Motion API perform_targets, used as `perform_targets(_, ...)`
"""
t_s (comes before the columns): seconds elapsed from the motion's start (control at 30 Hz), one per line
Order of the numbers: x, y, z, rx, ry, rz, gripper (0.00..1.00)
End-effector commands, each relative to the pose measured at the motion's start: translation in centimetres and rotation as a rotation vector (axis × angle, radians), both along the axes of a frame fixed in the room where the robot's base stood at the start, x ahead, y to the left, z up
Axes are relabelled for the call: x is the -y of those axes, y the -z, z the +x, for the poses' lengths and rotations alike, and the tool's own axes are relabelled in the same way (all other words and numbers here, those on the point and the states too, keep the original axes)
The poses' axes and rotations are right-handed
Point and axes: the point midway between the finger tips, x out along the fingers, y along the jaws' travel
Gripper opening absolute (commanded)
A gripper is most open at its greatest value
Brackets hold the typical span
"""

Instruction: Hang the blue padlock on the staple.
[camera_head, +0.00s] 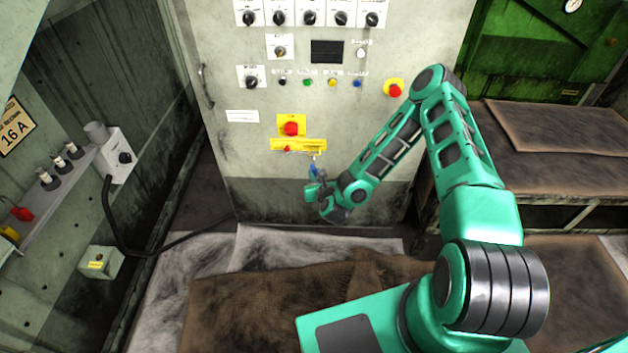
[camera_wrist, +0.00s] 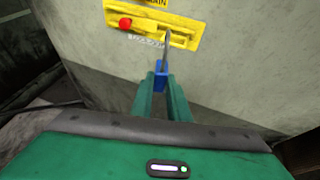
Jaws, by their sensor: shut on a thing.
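My gripper (camera_wrist: 162,95) is shut on the blue padlock (camera_wrist: 161,77), whose body sits between the green fingertips in the wrist view. The padlock's grey shackle (camera_wrist: 167,44) points up toward the yellow plate. In the head view, the padlock (camera_head: 313,170) is small, just below the yellow plate (camera_head: 298,145) on the cabinet front. In the wrist view the plate (camera_wrist: 150,22) carries a red knob (camera_wrist: 125,23) at its left and a raised yellow part on its right. The shackle's top overlaps that right part; I cannot tell whether it touches or passes through the staple.
The grey cabinet (camera_head: 250,175) has a red button (camera_head: 291,128) on a yellow backing just above the plate, and switches higher up. A side shelf (camera_head: 60,190) with fuses stands at left. Brown-covered benches (camera_head: 560,125) are at right. The floor before the cabinet holds a brown mat (camera_head: 260,300).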

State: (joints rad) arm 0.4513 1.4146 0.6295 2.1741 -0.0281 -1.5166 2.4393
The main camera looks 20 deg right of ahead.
Motion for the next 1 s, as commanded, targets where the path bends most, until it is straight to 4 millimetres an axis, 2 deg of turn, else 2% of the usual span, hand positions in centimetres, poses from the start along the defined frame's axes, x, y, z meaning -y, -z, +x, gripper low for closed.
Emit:
perform_targets(0.73, 1.6, -0.1, 4.9, 0.002, 0.001, -0.001, 0.00)
perform_targets(1.0, 1.6, 1.8, 4.9, 0.000, 0.000, -0.001, 0.00)
